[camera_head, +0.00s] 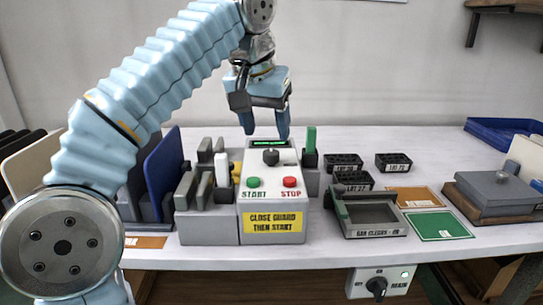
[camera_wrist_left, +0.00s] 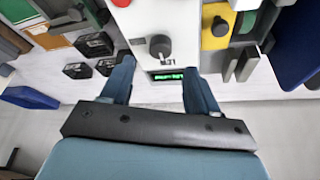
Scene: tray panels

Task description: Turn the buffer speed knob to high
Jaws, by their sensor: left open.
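The control box (camera_head: 272,190) is white and grey and stands on the bench. It bears a dark knob (camera_head: 271,157) near its top, below a small green-lit display (camera_head: 268,143). Under the knob are a green START button (camera_head: 253,182) and a red STOP button (camera_head: 290,182). My left gripper (camera_head: 266,133) is open and empty, pointing down above the box's back end. In the left wrist view the knob (camera_wrist_left: 160,46) and the display (camera_wrist_left: 170,76) lie between and beyond the open fingers (camera_wrist_left: 160,80), apart from them. The knob's setting is too small to read. My right gripper is not in view.
A grey fixture with upright pieces (camera_head: 205,215) and a blue panel (camera_head: 164,175) stand left of the box. Black racks (camera_head: 352,181), a grey tray (camera_head: 372,224) and a green card (camera_head: 438,225) lie right. A MAIN switch (camera_head: 378,284) sits below the bench edge.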

